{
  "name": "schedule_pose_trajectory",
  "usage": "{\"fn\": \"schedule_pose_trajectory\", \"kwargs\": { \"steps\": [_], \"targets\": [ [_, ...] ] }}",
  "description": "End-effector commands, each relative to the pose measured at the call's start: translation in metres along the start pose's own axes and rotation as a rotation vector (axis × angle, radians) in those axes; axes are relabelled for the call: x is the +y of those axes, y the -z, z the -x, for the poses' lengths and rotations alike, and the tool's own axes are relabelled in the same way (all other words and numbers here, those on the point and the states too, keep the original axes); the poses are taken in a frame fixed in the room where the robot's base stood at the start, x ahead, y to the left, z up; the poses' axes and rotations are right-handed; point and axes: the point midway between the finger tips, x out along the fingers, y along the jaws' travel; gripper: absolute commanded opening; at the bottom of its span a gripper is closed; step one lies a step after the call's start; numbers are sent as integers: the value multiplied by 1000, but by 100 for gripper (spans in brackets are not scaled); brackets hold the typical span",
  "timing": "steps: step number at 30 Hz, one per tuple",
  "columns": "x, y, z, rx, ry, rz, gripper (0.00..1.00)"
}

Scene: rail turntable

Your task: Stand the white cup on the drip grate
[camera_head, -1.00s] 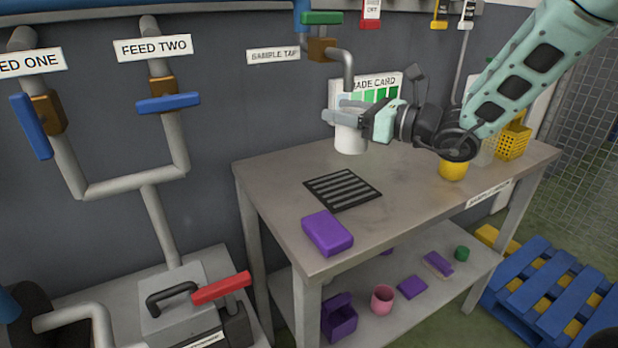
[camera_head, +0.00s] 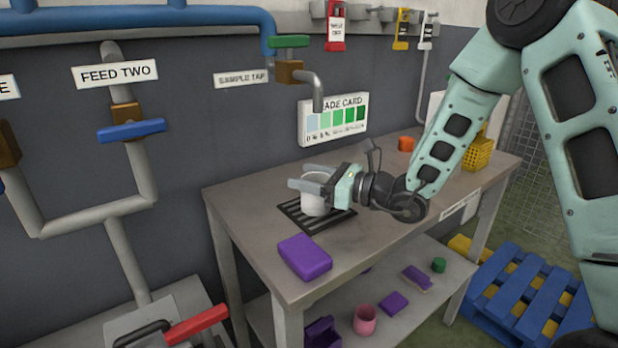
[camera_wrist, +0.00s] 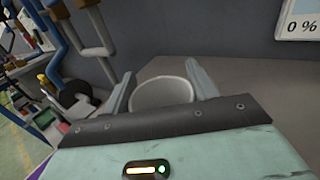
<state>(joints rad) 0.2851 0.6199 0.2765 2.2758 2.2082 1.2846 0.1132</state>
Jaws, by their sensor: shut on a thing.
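The white cup (camera_head: 315,203) is upright between the fingers of my gripper (camera_head: 310,184), which is shut on it. The cup is over the black slatted drip grate (camera_head: 340,222) on the bench. I cannot tell whether its base touches the slats. In the wrist view the cup's rim (camera_wrist: 163,93) shows between the two grey fingers, and its lower part is hidden by my gripper's body. The cup and my gripper hide part of the grate's far side.
A purple block (camera_head: 304,257) lies on the bench (camera_head: 255,205) in front of the grate. The sample tap's spout (camera_head: 317,95) hangs behind and above the cup. A yellow basket (camera_head: 478,152) and an orange item (camera_head: 406,144) stand at the bench's far right.

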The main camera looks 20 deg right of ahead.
Motion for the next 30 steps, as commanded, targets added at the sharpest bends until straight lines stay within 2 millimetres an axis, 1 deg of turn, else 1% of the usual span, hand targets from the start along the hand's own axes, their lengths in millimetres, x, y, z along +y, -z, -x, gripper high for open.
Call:
{"fn": "schedule_pose_trajectory", "kwargs": {
  "steps": [6,7,8,9,17,20,23,26,30],
  "targets": [
    [0,2,0,0,0,0,37],
    [0,2,0,0,0,0,61],
    [0,2,0,0,0,0,70],
    [0,1,0,0,0,0,80],
    [0,1,0,0,0,0,80],
    [0,-3,0,0,0,0,80],
    [-1,-1,12,0,2,1,80],
    [-1,0,31,2,4,0,80],
    [-1,0,62,1,5,-1,80]
  ]
}}
